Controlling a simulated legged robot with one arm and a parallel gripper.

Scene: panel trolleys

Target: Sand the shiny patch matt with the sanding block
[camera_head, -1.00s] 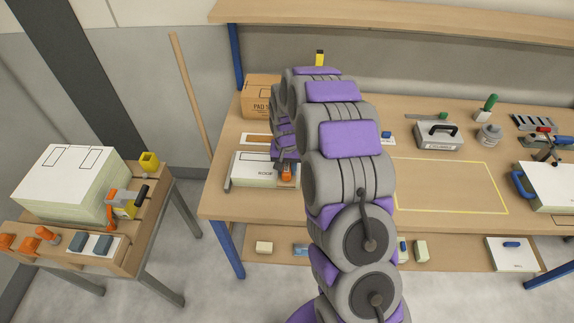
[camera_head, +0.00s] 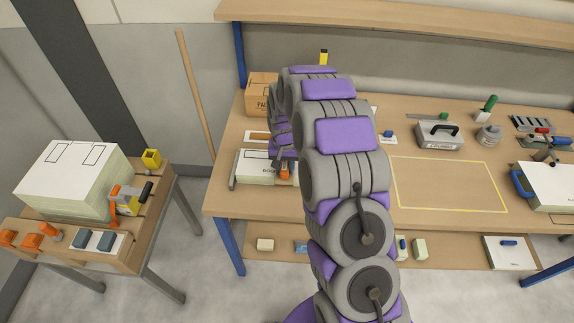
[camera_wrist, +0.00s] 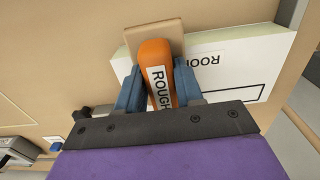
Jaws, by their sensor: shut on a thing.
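My gripper (camera_wrist: 158,84) is shut on an orange block lettered ROUGH (camera_wrist: 157,62), with a blue finger on each side of it. A flat tan piece (camera_wrist: 163,24) shows at the block's far end. A white panel stack lettered ROO... (camera_wrist: 228,72) with a black outline lies just beyond and beside the block; I cannot tell whether they touch. In the head view the stack (camera_head: 252,168) is on the bench's left part, partly hidden by my arm, with the orange block (camera_head: 284,172) over its right part. No shiny patch can be made out.
The wooden bench (camera_head: 222,205) has a clear yellow-outlined area (camera_head: 450,187). A cardboard box (camera_head: 262,92) is at the back left. A trolley with a white panel stack (camera_head: 75,170) stands left.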

